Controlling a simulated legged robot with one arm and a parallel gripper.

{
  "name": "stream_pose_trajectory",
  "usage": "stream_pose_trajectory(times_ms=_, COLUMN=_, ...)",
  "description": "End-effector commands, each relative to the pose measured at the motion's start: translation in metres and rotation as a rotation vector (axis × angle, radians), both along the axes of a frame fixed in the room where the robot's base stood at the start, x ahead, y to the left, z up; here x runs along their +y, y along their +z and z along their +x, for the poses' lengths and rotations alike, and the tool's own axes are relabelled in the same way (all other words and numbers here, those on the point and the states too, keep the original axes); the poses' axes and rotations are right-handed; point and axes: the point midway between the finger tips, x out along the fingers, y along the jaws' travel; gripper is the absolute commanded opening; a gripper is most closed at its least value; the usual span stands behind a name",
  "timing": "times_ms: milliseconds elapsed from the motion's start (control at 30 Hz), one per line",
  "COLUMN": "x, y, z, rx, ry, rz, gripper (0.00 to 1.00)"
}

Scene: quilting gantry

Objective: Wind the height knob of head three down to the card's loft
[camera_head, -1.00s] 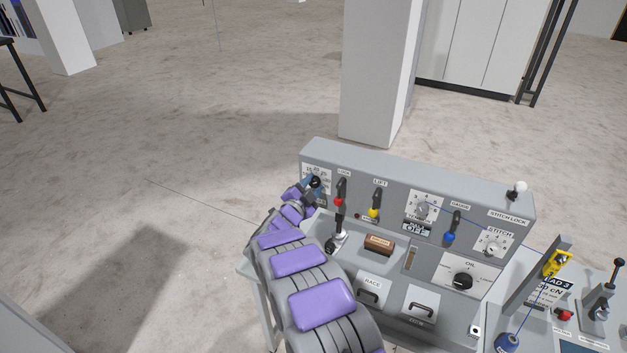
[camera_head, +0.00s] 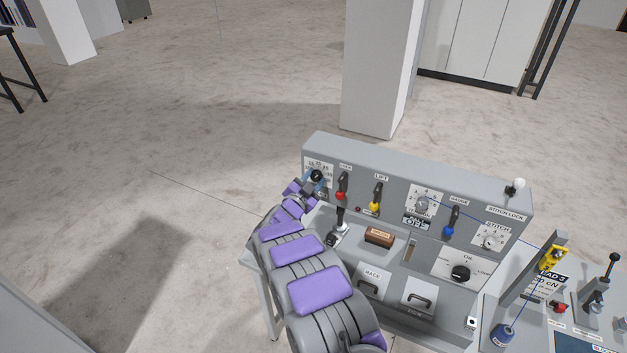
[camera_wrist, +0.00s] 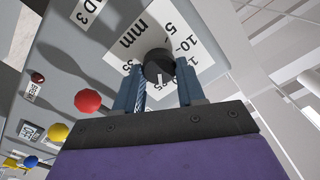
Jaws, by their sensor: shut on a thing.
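The height knob (camera_wrist: 158,64) is a round black knob with a pale pointer mark. It sits on a white dial plate (camera_wrist: 196,42) marked "mm" with numbers including 5 and 10, beside a partly cut-off label ending in "D 3". My gripper (camera_wrist: 160,84) is shut on the knob, one blue finger on each side of it. In the head view my gripper (camera_head: 314,181) is at the dial at the panel's left end, where the arm partly hides the plate. The exact reading is unclear.
Right of the dial are a red-knobbed lever (camera_head: 341,195), a yellow-knobbed lever (camera_head: 375,206) and a blue-knobbed lever (camera_head: 448,233). A brown block (camera_head: 379,237) and drawer handles (camera_head: 419,299) are below. Open floor lies left of the panel.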

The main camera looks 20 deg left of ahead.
Motion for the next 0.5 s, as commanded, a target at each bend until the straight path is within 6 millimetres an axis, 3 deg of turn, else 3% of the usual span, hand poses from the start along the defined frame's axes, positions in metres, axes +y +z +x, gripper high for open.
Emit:
stream_pose_trajectory(times_ms=33, x=0.001, y=-0.0063, z=-0.0018, rx=0.011, ry=0.004, rz=-0.005, gripper=0.41)
stream_pose_trajectory(times_ms=300, x=-0.0015, y=-0.0023, z=-0.0019, rx=0.005, ry=0.002, rz=-0.002, gripper=0.65)
stream_pose_trajectory(times_ms=500, x=-0.0053, y=0.0, z=-0.0017, rx=0.003, ry=0.0, rz=0.002, gripper=0.65)
